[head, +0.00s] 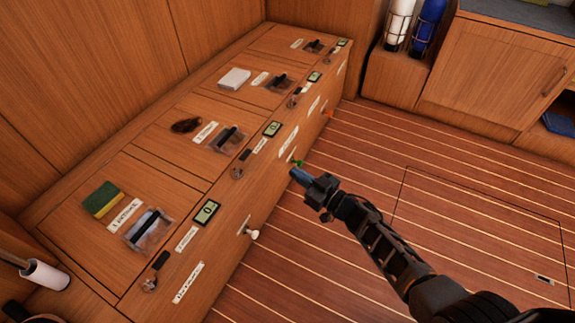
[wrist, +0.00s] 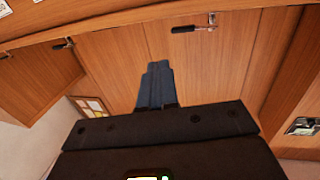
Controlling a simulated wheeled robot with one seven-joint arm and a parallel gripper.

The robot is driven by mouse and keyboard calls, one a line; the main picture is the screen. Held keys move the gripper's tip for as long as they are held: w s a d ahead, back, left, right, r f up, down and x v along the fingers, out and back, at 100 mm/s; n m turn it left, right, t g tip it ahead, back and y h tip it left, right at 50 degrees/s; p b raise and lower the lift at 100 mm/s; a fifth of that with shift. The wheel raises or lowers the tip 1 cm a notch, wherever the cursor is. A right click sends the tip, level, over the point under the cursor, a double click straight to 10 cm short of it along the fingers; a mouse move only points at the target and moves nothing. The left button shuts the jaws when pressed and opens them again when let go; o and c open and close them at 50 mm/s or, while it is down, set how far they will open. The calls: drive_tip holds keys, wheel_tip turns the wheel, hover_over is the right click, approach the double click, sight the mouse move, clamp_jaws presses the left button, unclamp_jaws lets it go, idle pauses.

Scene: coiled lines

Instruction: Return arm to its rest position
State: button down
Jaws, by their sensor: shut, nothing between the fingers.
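My gripper (head: 299,175) is at the end of my black arm, in the middle of the head view. It is held out over the floor, in front of the long wooden locker bench (head: 150,190). In the wrist view my gripper (wrist: 158,68) shows its blue-grey fingers together, with nothing between them. Wooden panels with dark latches fill the view beyond the fingers. Whether the fingertips touch the bench front cannot be told.
On the bench lie a green and yellow sponge (head: 101,199), a dark brown item (head: 186,125) and a white stack (head: 234,78). A white knob (head: 253,234) sticks out of the bench front. White and blue cylinders stand at the back. The striped floor (head: 330,260) is clear.

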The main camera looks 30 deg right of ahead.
drive_tip(key=shift+s+d, duration=0.15)
drive_tip(key=shift+s, duration=0.05)
drive_tip(key=s+a+r+m+t+h, duration=0.2)
drive_tip(key=s+a+r+m+h, duration=0.15)
drive_tip(key=s+a, duration=0.85)
drive_tip(key=s+r+m+g+h, duration=0.1)
drive_tip(key=s+r, duration=0.2)
drive_tip(key=s, duration=0.4)
drive_tip(key=s+d+r+m+h, duration=0.1)
drive_tip(key=s+r, duration=0.2)
drive_tip(key=s, duration=0.5)
drive_tip(key=s+r+m+g+h, duration=0.1)
drive_tip(key=s+r+h, duration=0.15)
drive_tip(key=s, duration=0.45)
drive_tip(key=s+d+r+n+g+y, duration=0.15)
drive_tip(key=s+d+r, duration=0.45)
drive_tip(key=s+r, duration=0.6)
wheel_tip(320, 180, up, 23)
drive_tip(key=w+p, duration=0.1)
drive_tip(key=p, duration=2)
drive_tip(key=shift+w+d+f+n, duration=0.2)
drive_tip(key=shift+w+n, duration=0.1)
drive_tip(key=shift+w, duration=0.1)
